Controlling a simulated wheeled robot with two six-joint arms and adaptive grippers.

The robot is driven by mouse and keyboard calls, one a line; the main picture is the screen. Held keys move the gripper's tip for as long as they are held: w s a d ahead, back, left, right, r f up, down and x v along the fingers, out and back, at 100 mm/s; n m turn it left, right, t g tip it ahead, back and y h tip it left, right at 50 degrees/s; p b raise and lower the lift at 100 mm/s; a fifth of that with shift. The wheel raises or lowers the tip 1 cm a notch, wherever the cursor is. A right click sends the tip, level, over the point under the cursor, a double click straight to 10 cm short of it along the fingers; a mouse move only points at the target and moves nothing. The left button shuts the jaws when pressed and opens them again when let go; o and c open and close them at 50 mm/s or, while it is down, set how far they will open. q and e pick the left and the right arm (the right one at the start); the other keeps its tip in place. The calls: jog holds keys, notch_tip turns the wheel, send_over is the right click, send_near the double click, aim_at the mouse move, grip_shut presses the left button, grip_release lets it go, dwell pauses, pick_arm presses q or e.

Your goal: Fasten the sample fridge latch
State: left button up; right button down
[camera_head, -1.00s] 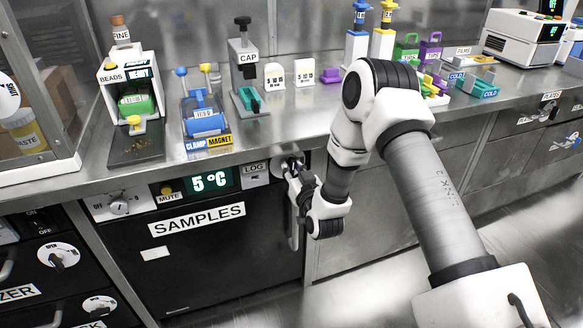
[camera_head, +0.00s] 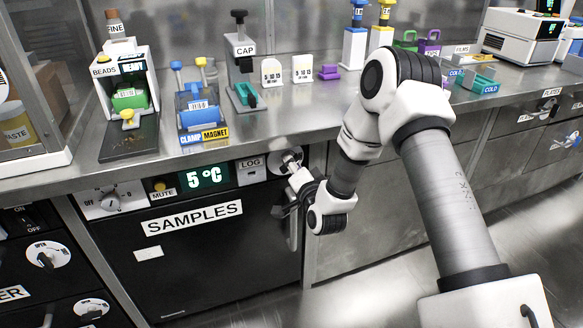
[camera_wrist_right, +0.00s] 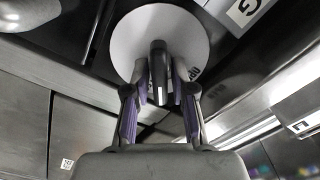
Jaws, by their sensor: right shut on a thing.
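The sample fridge is the black door labelled SAMPLES (camera_head: 190,262) under the bench, and it looks closed. Its latch is a pale round disc with a dark handle at the upper right of the fridge front. My right gripper (camera_head: 291,168) is at this latch. In the right wrist view, the latch disc (camera_wrist_right: 130,38) fills the upper middle and the dark latch handle (camera_wrist_right: 158,62) stands between the fingers of my right gripper (camera_wrist_right: 160,90), which are shut on it. The fingers partly hide the disc's lettering. My left gripper is in neither view.
A vertical door handle (camera_head: 293,232) hangs just below my right gripper. The fridge panel carries a 5 °C display (camera_head: 203,178), a MUTE button (camera_head: 160,186) and a dial (camera_head: 110,203). The steel bench edge (camera_head: 250,143) runs just above the latch.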

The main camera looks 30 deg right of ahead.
jog(key=m+b, duration=0.1)
jog(key=m, duration=0.1)
jog(key=m+b, duration=0.1)
jog(key=m, duration=0.1)
jog(key=shift+f, duration=0.35)
jog(key=shift+m+b, duration=1)
jog(key=shift+m, duration=0.6)
jog(key=c, duration=1.2)
grip_release()
jog(key=shift+o, duration=0.2)
jog(key=shift+s, duration=0.1)
jog(key=v, duration=1.2)
